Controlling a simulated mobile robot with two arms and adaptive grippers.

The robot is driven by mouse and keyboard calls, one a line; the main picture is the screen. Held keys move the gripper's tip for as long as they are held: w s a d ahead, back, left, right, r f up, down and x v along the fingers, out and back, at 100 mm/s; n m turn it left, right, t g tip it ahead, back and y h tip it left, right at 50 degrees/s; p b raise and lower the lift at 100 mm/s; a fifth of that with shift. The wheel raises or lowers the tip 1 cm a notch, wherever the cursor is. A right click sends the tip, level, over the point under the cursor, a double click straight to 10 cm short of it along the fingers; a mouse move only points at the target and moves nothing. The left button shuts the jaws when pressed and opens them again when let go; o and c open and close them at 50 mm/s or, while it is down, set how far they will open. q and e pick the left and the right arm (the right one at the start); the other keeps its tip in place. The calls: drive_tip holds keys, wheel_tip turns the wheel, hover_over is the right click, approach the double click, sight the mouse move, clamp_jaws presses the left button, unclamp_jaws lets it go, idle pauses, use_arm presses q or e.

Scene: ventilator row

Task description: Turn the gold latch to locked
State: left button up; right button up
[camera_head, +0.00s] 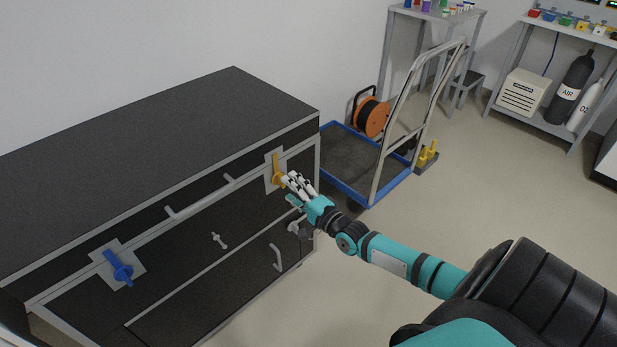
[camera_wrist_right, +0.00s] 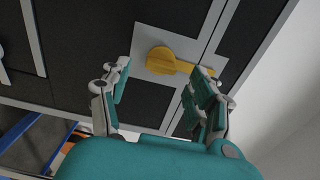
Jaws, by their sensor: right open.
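The gold latch (camera_head: 277,174) sits on a pale plate near the right end of the dark cabinet's front. In the head view its handle runs roughly upright. In the right wrist view the latch's round hub (camera_wrist_right: 159,61) is plain, and its handle points right, across the cabinet's grey edge strip. My right gripper (camera_head: 292,184) is open at the latch, and its fingers hide part of it. In the right wrist view the gripper (camera_wrist_right: 161,80) has its right finger over the handle's end; I cannot tell if they touch. My left gripper is not in view.
A blue latch (camera_head: 118,268) sits on the left of the cabinet (camera_head: 160,150) front. Grey handles (camera_head: 200,197) stick out between the latches. A blue-rimmed cart (camera_head: 345,165) with an orange cable reel (camera_head: 371,117) stands just right of the cabinet.

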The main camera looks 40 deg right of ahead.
drive_tip(key=s, duration=0.8)
drive_tip(key=shift+s+d, duration=0.35)
drive_tip(key=s+a+f+n+g, duration=0.4)
drive_tip(key=s+a+f+n, duration=0.15)
drive_tip(key=f, duration=0.35)
drive_tip(key=s+a+f+n+g, duration=0.4)
drive_tip(key=s+f+n, duration=0.15)
drive_tip(key=f, duration=0.45)
drive_tip(key=s+a+f+n+g, duration=0.4)
drive_tip(key=s+a+f, duration=0.15)
drive_tip(key=f, duration=0.35)
drive_tip(key=s+a+f+n+g+h, duration=0.1)
drive_tip(key=s+a+f+n+g, duration=0.25)
drive_tip(key=s, duration=0.45)
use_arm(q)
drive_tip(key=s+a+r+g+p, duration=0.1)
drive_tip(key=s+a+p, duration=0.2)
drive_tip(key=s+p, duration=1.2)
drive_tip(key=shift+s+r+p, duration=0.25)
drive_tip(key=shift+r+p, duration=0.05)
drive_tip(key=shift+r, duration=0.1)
use_arm(e)
drive_tip(key=s+d+r+n+g, duration=0.1)
drive_tip(key=s+d, duration=0.2)
drive_tip(key=s, duration=1.3)
drive_tip(key=shift+s+d, duration=0.2)
drive_tip(key=shift+s, duration=0.05)
